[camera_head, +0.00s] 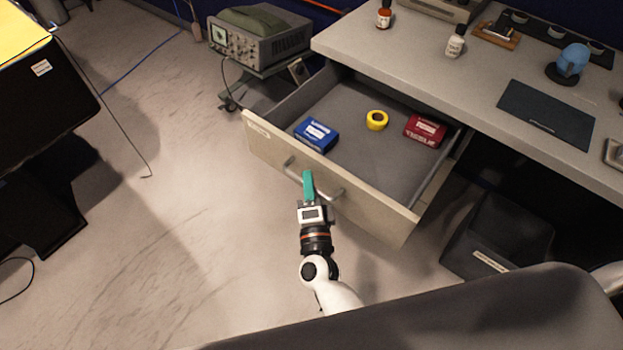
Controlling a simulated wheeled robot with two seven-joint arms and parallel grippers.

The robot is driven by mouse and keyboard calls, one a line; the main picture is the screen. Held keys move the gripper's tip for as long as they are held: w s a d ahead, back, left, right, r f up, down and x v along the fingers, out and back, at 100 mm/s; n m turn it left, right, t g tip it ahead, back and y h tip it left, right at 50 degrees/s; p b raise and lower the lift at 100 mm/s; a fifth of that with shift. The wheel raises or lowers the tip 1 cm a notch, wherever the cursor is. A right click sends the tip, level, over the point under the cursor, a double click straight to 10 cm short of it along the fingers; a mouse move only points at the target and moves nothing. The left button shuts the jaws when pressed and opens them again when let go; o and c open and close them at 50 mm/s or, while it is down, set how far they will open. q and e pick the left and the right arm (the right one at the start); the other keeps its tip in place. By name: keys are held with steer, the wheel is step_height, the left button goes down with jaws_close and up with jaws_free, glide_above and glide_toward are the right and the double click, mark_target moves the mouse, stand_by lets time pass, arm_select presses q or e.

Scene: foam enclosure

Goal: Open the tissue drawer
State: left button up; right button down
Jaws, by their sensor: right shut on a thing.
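The drawer (380,217) under the desk is pulled out and stands well open. Inside it lie a blue box (316,135), a yellow ring (376,120) and a red box (425,130). The drawer's bar handle (333,195) is on its front panel. My right gripper (308,182), with green fingers, is at the handle and shut on it. The fingers hide part of the bar. My left gripper is not in view.
The desk top (400,60) holds bottles, a dark mat (546,112) and a blue rounded object (570,62). A dark bin (497,236) stands right of the drawer. An oscilloscope (260,38) sits on a cart at the back. Floor to the left is largely clear.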

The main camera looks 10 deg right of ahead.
steer(key=c, duration=1.5)
jaws_free()
steer(key=s, duration=0.4)
steer(key=s+a+f+b, duration=0.1)
steer(key=s, duration=0.3)
steer(key=s+b, duration=0.1)
steer(key=s, duration=0.2)
steer(key=shift+s+a+f, duration=0.15)
steer(key=shift+s+f, duration=0.15)
steer(key=shift+s, duration=0.1)
